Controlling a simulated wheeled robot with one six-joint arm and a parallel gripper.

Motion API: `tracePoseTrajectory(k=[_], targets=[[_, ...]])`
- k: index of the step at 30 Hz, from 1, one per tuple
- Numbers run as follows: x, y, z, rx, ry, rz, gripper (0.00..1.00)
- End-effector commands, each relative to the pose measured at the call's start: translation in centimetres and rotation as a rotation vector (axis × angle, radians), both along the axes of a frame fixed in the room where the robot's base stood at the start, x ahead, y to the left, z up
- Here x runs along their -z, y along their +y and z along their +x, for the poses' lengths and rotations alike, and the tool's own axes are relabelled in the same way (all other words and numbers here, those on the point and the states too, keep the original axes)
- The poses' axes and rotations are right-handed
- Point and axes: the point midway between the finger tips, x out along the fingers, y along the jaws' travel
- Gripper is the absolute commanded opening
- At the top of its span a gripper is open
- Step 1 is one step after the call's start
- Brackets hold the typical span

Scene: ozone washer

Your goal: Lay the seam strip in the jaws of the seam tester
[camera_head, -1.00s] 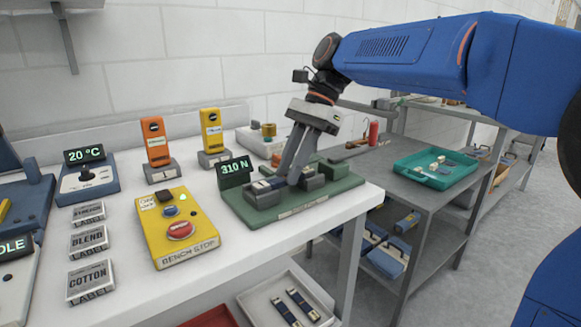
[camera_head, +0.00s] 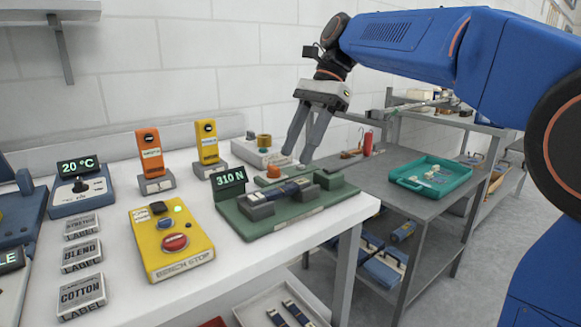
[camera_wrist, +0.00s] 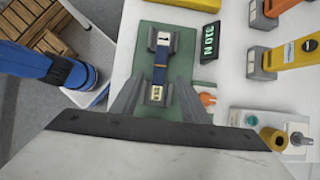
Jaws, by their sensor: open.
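The seam tester (camera_head: 300,222) is a green base with grey jaw blocks and a display reading 310 N, near the right end of the white bench. The seam strip (camera_head: 286,190), dark blue with light ends, lies across its jaws. In the wrist view the strip (camera_wrist: 160,68) lies along the tester (camera_wrist: 143,92) between the two jaw blocks. My gripper (camera_head: 296,160) is open and empty, above and behind the strip and apart from it. In the wrist view its fingers (camera_wrist: 156,93) stand either side of the strip's near end in the picture.
A yellow bench stop box (camera_head: 170,240) with a red button stands left of the tester. An orange knob (camera_head: 273,171) is behind the jaws. A teal tray (camera_head: 430,175) sits on the grey table to the right. A white tray (camera_head: 262,309) with strips is below.

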Motion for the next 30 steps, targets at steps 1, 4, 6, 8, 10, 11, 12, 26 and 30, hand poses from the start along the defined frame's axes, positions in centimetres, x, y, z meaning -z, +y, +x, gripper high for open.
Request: tracePoseTrajectory(k=[1,4,6,8,10,11,12,26,30], targets=[[-0.8,-0.4,0.4,0.002,-0.002,0.0,0.42],[-2.1,-1.0,0.8,0.002,-0.001,0.001,0.42],[-2.7,-1.3,1.0,0.001,0.0,0.0,0.42],[-3.2,-1.5,1.1,0.002,-0.001,0.001,0.42],[-3.6,-1.7,1.2,0.001,0.0,0.0,0.42],[-3.7,-1.8,1.2,0.001,0.0,0.0,0.42],[-3.8,-1.8,1.3,0.001,0.0,0.0,0.42],[-1.4,-4.9,-1.7,-0.053,-0.135,-0.004,0.42],[1.6,-7.7,-4.3,-0.122,-0.266,-0.027,0.42]])
